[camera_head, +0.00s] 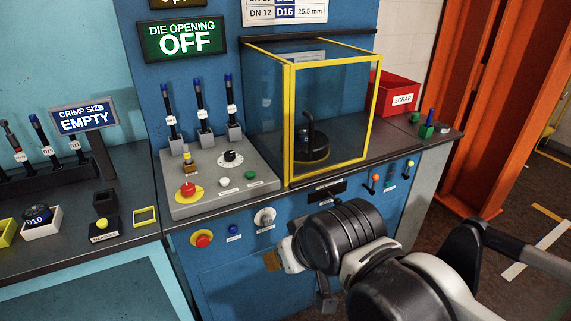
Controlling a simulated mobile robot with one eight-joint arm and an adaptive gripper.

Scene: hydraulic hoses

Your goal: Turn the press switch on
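The blue press (230,265) stands in the middle, with a green display (183,39) reading "DIE OPENING OFF". A round grey knob (265,217) on its front face looks like a rotary switch; its label is too small to read. A black dial (231,157) sits on the sloped grey control box (190,208). I cannot tell which one is the press switch. My arm comes in from the lower right, and its end, my gripper (283,262), is in front of the press, just below the grey knob. My own arm links hide most of it, so its fingers are unclear.
A red button (202,239) and a blue button (234,230) are left of the knob. A red mushroom button (188,189) is on the control box. Small levers (375,178) stand right. A yellow-framed guard (289,120) encloses the die area. A red scrap bin (402,84) stands behind.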

